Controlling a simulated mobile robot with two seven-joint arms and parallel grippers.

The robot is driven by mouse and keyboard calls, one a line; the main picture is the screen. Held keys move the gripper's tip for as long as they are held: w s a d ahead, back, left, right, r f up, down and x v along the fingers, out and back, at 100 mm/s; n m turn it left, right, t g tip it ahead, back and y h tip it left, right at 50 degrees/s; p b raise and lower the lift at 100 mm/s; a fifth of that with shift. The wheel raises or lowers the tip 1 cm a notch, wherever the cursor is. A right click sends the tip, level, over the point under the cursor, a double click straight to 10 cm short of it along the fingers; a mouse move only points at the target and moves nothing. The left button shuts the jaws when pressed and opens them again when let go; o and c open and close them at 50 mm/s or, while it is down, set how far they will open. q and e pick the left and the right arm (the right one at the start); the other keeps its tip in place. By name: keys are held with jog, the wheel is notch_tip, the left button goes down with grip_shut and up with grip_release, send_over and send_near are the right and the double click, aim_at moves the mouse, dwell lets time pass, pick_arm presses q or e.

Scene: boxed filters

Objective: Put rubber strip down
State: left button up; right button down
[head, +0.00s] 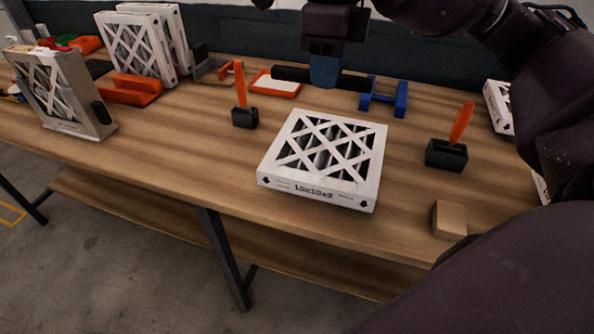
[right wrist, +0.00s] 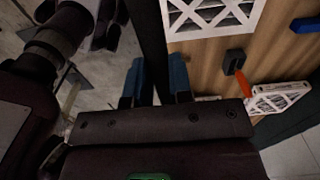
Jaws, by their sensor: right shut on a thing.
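The rubber strip (head: 352,83) is a long black bar. My right gripper (head: 325,72) comes down from above with blue fingertips and is shut on the strip near its middle. In the head view the strip lies level across the back part of the table, its right end close to a blue stand (head: 383,97). Whether it touches the table or the stand cannot be told. In the right wrist view the strip (right wrist: 152,40) runs up and away between the blue fingers of the right gripper (right wrist: 156,82). My left gripper is in neither view.
A white boxed filter (head: 320,190) lies flat mid-table. Black holders with orange handles stand left (head: 244,117) and right (head: 446,155) of it. An orange-rimmed tray (head: 275,85) is behind. A tan block (head: 449,220) sits near the front edge. More filters (head: 62,90) stand left.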

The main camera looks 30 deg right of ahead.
jog(key=shift+s+d+f, duration=0.1)
jog(key=shift+s+f, duration=0.15)
jog(key=shift+f, duration=0.05)
send_near(320, 180)
notch_tip(320, 180, down, 2)
jog(key=shift+f+b, duration=0.15)
jog(key=shift+b, duration=0.55)
jog(key=shift+f, duration=2.45)
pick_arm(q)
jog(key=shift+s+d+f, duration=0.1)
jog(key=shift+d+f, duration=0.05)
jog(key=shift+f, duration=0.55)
pick_arm(e)
jog(key=shift+f+b, duration=0.15)
jog(key=shift+b, duration=0.2)
jog(key=c, duration=1)
grip_release()
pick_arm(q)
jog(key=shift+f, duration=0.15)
